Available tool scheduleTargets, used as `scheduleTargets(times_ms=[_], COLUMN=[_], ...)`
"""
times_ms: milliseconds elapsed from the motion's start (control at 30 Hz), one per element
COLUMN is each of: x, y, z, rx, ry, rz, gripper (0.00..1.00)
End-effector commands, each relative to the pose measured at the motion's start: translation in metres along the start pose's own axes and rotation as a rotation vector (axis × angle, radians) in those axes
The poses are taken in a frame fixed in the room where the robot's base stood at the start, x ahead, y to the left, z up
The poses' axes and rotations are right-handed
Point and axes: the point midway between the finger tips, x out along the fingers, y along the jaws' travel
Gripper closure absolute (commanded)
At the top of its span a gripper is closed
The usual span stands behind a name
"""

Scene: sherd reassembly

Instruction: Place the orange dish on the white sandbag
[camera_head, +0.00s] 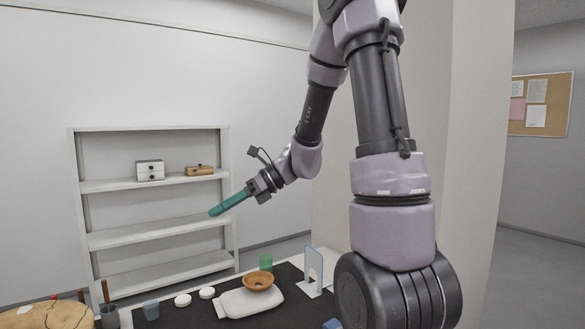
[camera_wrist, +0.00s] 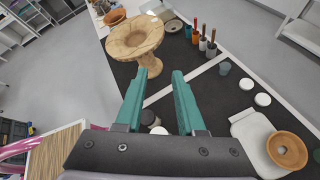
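The orange dish (camera_head: 258,281) rests on the back right part of the white sandbag (camera_head: 236,304) on the dark table mat. In the wrist view the orange dish (camera_wrist: 291,158) lies on the white sandbag (camera_wrist: 249,127) at the lower right, apart from my gripper. My gripper (camera_head: 215,211) is raised to the left of the dish and above the table in the head view. In the wrist view my gripper's (camera_wrist: 158,73) two teal fingers are spread apart with nothing between them.
Several handled tools (camera_wrist: 203,42) and two white discs (camera_wrist: 254,91) lie further right. Shelves (camera_head: 155,183) are behind.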

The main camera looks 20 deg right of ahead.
Motion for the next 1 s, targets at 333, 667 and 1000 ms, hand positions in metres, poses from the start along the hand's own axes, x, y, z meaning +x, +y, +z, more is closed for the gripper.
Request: scheduleTargets(times_ms=[333,667,1000], x=[-0.07,-0.15,-0.18], y=[0.081,0.117,0.126], z=[-0.012,-0.019,-0.017], rx=[-0.93,-1.677,-1.902], ry=[0.427,0.888,1.079], rz=[-0.054,-0.094,-0.093], gripper=[0.62,0.62,0.62])
